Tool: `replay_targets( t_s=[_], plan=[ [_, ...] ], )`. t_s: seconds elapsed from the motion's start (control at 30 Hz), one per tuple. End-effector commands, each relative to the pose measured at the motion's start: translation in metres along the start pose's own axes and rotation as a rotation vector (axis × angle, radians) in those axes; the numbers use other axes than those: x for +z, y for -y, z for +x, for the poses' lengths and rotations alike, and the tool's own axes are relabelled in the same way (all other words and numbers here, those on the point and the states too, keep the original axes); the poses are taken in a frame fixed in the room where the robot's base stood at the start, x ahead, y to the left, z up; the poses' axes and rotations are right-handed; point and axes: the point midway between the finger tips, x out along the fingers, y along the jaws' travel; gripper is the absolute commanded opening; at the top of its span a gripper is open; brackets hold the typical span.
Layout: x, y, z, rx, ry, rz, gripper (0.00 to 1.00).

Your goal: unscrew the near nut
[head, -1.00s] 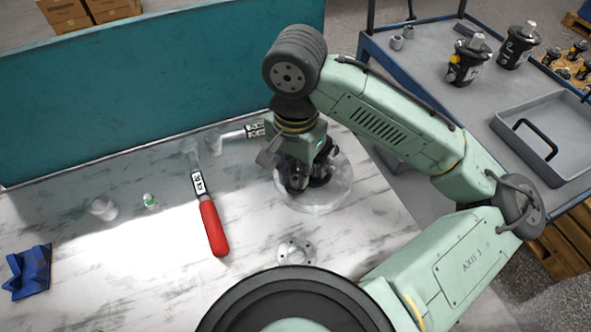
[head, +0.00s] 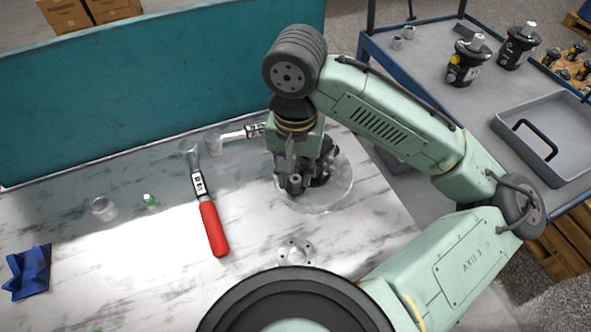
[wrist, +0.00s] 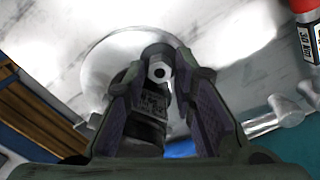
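The hydraulic motor (head: 322,172) is dark and sits on a round pale base (head: 335,200) on the marble-look table, mostly hidden under my wrist in the head view. My gripper (wrist: 158,66) is low over the motor, pointing down. In the wrist view, a grey nut (wrist: 158,72) with a round hole lies between the two fingertips, close to both finger pads. I cannot tell whether the pads touch it. The labelled dark motor body (wrist: 150,103) shows between the fingers. I cannot make out another nut.
A red-handled wrench (head: 215,230) lies left of the motor. A second tool (head: 240,133) lies behind it. A white flange piece (head: 296,253) is in front. A teal panel (head: 160,80) borders the back.

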Motion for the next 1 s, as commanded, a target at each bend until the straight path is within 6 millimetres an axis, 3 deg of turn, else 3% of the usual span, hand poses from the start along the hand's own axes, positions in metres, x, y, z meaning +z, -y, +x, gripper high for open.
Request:
replay_targets(
  t_s=[0.37, 0.8, 1.0],
  plan=[
    [0.0001, -0.0001, 0.0, 0.0, 0.0, 0.023, 0.28],
    [0.0, -0.0003, 0.0001, 0.0, -0.001, 0.676, 0.28],
    [0.0, -0.0003, 0.0001, 0.0, 0.0, 0.885, 0.28]
  ],
)
